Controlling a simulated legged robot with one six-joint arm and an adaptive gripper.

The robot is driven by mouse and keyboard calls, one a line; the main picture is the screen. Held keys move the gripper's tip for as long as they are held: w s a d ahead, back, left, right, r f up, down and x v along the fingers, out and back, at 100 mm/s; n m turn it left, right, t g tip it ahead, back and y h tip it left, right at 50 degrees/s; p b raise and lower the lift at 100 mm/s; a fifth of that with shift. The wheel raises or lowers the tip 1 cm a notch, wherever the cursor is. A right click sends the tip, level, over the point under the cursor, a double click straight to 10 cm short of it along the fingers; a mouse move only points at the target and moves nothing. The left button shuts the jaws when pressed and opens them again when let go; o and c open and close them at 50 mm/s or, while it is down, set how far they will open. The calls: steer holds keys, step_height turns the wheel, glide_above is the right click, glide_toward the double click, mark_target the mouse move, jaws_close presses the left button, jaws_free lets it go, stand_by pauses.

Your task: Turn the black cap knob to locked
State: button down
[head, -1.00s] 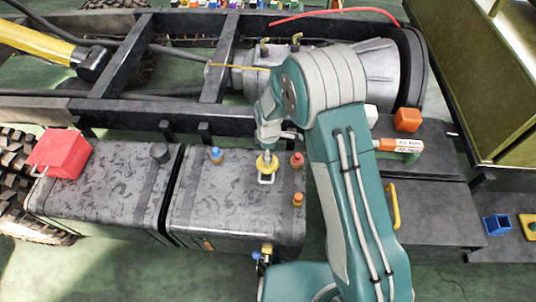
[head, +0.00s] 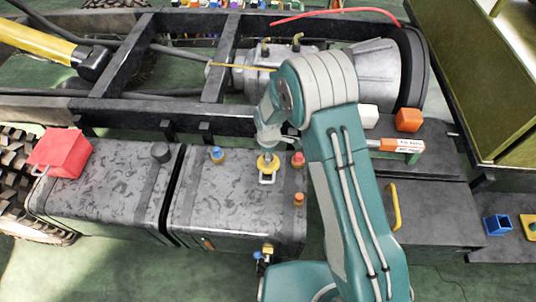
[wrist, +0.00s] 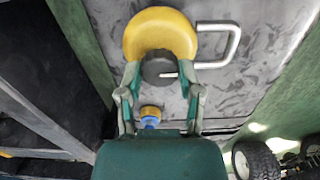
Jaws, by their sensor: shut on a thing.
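The black cap knob (wrist: 158,68) sits on a round yellow collar (wrist: 160,30) in the wrist view. A bent grey metal loop (wrist: 235,42) runs from beside the knob out to the right. The yellow collar shows in the head view (head: 267,160) on top of the right dark tank (head: 215,190), with the loop (head: 267,179) on its near side. My gripper (wrist: 159,72) points down at it, its two fingers closed against opposite sides of the knob. In the head view my gripper (head: 267,148) hides the knob.
Close around the collar stand a blue-topped fitting (head: 216,154), a red-topped fitting (head: 298,159) and an orange one (head: 298,198). The left tank (head: 105,185) carries a red can (head: 60,152) and another black cap (head: 160,152). Frame rails (head: 50,109) run behind.

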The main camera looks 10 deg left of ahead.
steer(key=shift+m, duration=0.3)
steer(key=m, duration=0.3)
steer(key=shift+m, duration=0.4)
steer(key=m, duration=0.4)
steer(key=shift+f+m, duration=0.1)
steer(key=shift+m, duration=0.2)
steer(key=m, duration=0.8)
steer(key=shift+m, duration=0.3)
steer(key=shift+c, duration=1.3)
jaws_free()
